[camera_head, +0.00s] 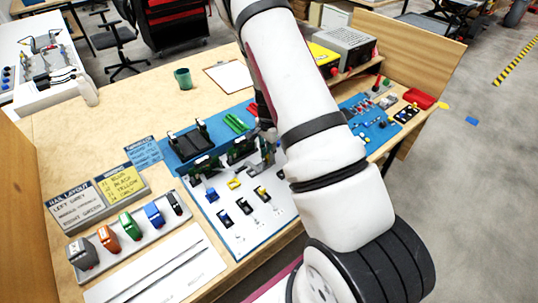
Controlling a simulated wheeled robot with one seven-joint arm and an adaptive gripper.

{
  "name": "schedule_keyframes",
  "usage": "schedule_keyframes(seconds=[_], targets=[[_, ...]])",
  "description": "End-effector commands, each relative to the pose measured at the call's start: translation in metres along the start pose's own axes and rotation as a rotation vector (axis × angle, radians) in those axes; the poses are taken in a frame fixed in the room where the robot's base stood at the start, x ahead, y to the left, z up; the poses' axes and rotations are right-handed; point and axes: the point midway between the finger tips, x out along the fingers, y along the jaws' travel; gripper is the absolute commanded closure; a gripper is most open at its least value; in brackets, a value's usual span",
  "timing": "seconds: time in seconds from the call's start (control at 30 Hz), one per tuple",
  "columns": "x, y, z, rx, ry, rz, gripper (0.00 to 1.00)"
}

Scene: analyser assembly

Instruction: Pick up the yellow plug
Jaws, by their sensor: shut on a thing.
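My arm crosses the picture from the bottom right to the top and covers part of the bench. Only a dark sliver of my gripper (265,118) shows beside the forearm, over the blue and white work mat. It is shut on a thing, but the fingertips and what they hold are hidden. A yellow plug-like piece (262,191) sits on the white part of the mat (238,240), in a row with a blue and a dark piece. A small yellow loop-shaped part (234,184) lies just above that row.
A tray with several coloured blocks (131,224) and label cards (120,185) stand at the left. A green cup (183,78) and a clipboard (230,77) are at the back. A red bin (418,98) and small parts are on the right.

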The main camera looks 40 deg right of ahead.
Motion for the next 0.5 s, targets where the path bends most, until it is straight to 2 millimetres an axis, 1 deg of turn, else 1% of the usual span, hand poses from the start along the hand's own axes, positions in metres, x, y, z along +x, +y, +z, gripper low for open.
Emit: schedule_keyframes(seconds=[0.17,0.27,0.37,0.47,0.5], targets=[[-0.016,-0.002,0.001,-0.003,0.0,-0.003,0.98],[-0.03,-0.002,0.0,-0.001,0.001,-0.004,0.98],[-0.034,0.017,0.007,0.002,-0.003,0.001,0.98],[-0.036,0.039,0.015,0.002,-0.003,0.0,0.98],[-0.037,0.05,0.019,0.003,-0.003,0.001,0.98]])
